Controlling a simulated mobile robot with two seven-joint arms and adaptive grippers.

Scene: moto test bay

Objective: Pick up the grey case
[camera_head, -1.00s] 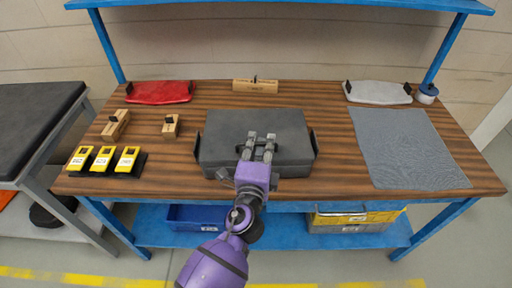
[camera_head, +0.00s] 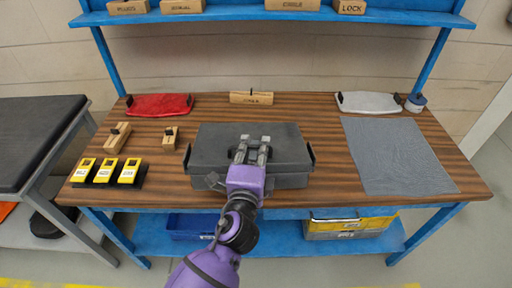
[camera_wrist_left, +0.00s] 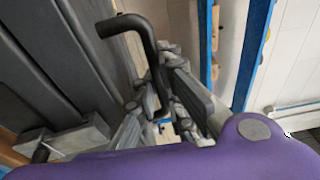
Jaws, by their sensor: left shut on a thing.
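The grey case (camera_head: 215,146) is at the middle of the wooden workbench, with a dark handle at each side. My left gripper (camera_head: 252,150) is over the middle of the case in the head view and hides part of its lid. In the left wrist view a black bent handle (camera_wrist_left: 147,42) runs down between the fingers of my left gripper (camera_wrist_left: 165,100), which is shut on it. The case's ribbed grey surface (camera_wrist_left: 60,50) fills the left of that view. I cannot tell whether the case is clear of the bench. My right gripper is not in view.
Three yellow-topped items (camera_head: 104,171) and two wooden blocks stand left of the case. A red item (camera_head: 160,105), a wooden block (camera_head: 251,97) and a pale item (camera_head: 367,102) lie along the back. A grey cloth (camera_head: 398,157) lies right. A blue shelf (camera_head: 200,18) spans above.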

